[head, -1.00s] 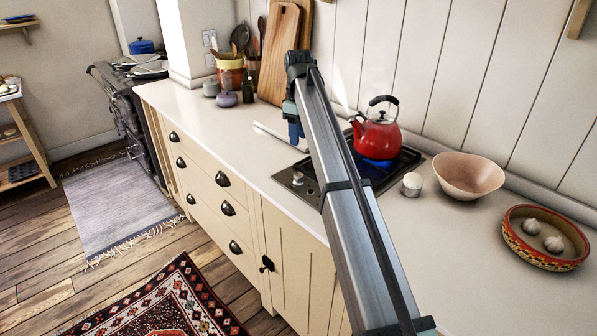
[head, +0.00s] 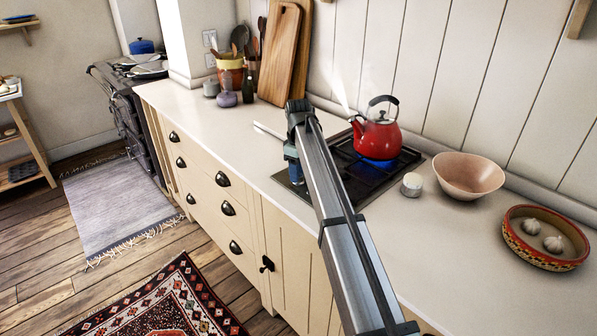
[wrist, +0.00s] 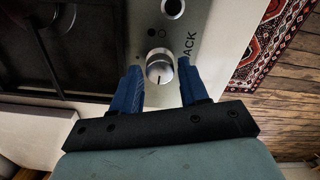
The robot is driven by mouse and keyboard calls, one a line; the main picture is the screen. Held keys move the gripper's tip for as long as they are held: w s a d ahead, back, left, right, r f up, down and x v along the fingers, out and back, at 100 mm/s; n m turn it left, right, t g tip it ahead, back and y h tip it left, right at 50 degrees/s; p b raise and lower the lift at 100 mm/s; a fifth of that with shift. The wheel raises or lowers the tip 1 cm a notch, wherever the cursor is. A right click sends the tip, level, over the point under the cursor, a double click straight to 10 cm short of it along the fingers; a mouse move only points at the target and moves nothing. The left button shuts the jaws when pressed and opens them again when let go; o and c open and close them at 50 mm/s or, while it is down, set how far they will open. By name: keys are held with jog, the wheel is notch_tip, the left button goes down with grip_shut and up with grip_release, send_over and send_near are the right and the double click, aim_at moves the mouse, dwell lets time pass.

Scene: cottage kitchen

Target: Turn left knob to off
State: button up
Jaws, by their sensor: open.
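The left knob (wrist: 159,66) is a round silver dial in the wrist view, with a dark pointer mark toward the picture's bottom. My gripper (wrist: 159,70) is open, its blue fingers one to each side of the knob in the picture. A gap shows between the knob and each finger. How far down the fingers reach is hard to tell. In the head view my gripper (head: 294,172) is over the front left of the hob (head: 350,180), and my arm hides the knobs there. A second control (wrist: 173,8) shows at the top edge of the wrist view.
A red kettle (head: 377,136) steams on the hob over a blue flame (head: 378,163). A small white-topped jar (head: 412,184), a pink bowl (head: 469,174) and a garlic dish (head: 515,238) stand to the right. The counter to the left is mostly clear.

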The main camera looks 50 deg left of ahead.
jog(key=shift+f, duration=0.15)
jog(key=c, duration=0.8)
jog(key=shift+o, duration=0.2)
